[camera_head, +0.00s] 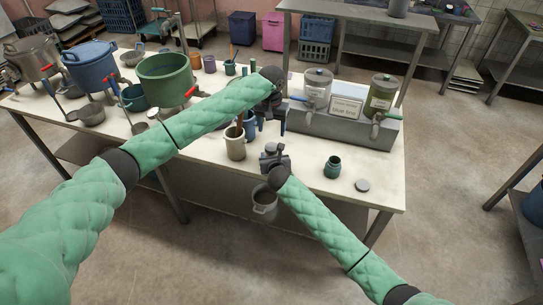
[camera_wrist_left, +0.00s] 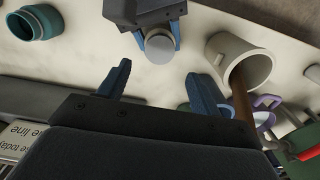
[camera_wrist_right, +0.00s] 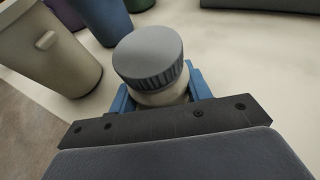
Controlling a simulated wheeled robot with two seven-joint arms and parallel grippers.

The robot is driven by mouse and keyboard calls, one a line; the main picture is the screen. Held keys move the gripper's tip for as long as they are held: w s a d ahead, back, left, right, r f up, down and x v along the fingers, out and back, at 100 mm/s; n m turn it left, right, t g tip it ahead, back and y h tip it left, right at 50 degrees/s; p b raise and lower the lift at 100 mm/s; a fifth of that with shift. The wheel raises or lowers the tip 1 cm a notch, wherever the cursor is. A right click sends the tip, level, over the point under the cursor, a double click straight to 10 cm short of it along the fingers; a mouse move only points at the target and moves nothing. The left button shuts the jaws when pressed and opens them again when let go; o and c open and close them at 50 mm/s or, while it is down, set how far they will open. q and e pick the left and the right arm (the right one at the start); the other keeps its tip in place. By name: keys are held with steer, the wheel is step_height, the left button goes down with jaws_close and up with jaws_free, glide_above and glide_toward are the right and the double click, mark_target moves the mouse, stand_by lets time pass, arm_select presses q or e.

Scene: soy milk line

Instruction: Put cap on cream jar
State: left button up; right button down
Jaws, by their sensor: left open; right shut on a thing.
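My right gripper (camera_head: 274,158) is low over the front of the table. In the right wrist view its blue fingers are shut on the cream jar (camera_wrist_right: 165,97). A grey ribbed cap (camera_wrist_right: 148,55) sits on top of this jar. The cap also shows from above in the left wrist view (camera_wrist_left: 159,46), covering most of the jar. My left gripper (camera_head: 268,118) is open and empty above the table, behind the right one. In the left wrist view its fingers (camera_wrist_left: 160,75) are spread, apart from the capped jar.
A beige mug (camera_head: 235,149) with a brown stick stands left of my right gripper. The table's right front corner is clear.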

mark_target(271, 146)
arm_select(q)
steer(key=shift+f, duration=4)
steer(key=c, duration=1)
steer(key=shift+m, duration=1.7)
steer(key=o, duration=1.1)
